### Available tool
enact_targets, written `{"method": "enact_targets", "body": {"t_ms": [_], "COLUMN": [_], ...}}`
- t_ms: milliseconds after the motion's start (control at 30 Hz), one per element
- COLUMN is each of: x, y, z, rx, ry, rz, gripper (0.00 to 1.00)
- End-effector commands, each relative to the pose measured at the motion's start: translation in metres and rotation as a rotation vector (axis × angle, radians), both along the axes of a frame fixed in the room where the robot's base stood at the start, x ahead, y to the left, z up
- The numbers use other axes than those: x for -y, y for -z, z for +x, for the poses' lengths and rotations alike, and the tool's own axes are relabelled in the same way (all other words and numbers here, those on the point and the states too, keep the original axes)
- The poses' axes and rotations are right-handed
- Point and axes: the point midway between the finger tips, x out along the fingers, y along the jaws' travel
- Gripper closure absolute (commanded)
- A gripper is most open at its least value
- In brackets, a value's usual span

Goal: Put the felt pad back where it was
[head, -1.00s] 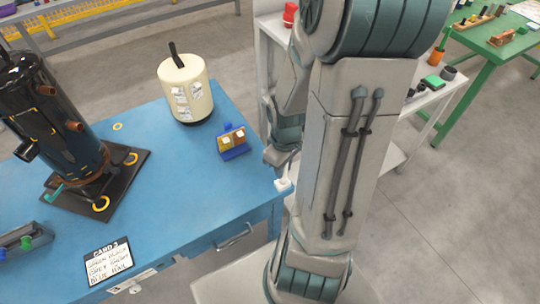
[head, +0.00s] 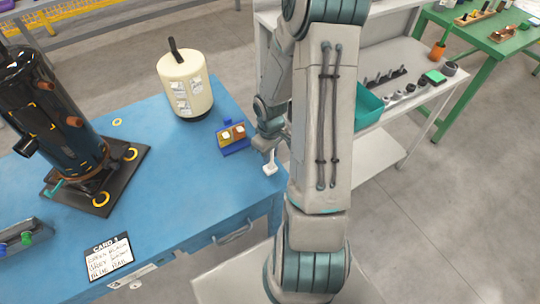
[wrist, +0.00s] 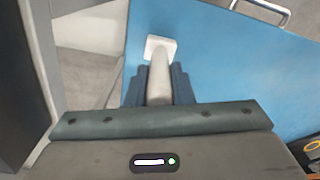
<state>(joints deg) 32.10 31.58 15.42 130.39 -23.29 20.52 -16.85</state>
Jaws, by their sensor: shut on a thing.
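My gripper (wrist: 159,86) is shut on a white piece (wrist: 159,47) with a round stem and a square flat end. The stem lies between the two dark fingers. In the head view the white piece (head: 270,167) hangs below my gripper (head: 268,148), close to the right edge of the blue table (head: 180,215). I cannot tell whether its flat end touches the tabletop. I cannot tell from its look whether it is the felt pad. A small blue holder (head: 236,150) with yellow and brown blocks and white patches sits just left of my gripper.
A black compressor (head: 60,120) stands on a dark plate (head: 80,205) at left. A cream canister (head: 185,88) stands at the back. A card (head: 109,258) lies at the front edge. Grey shelving (head: 385,147) is behind my arm. The middle of the table is clear.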

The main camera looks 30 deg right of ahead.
Motion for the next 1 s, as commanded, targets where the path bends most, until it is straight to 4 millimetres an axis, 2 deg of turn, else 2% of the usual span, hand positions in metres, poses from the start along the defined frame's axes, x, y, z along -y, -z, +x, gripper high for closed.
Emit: {"method": "enact_targets", "body": {"t_ms": [100,300,333,400,767,867,1000], "x": [-0.001,0.000,0.000,0.000,0.000,0.001,0.001], "y": [0.014,0.015,0.015,0.015,0.010,-0.001,-0.026], "z": [0.000,0.000,0.000,0.000,0.000,0.001,0.001], "rx": [-0.001,0.001,0.000,0.001,0.002,0.004,0.005], "ry": [0.000,0.000,0.000,0.000,0.001,0.001,0.002], "rz": [0.001,0.000,0.000,0.000,0.000,-0.001,-0.003], "gripper": [1.00,1.00,0.74,0.58,0.58,0.58,0.58]}}
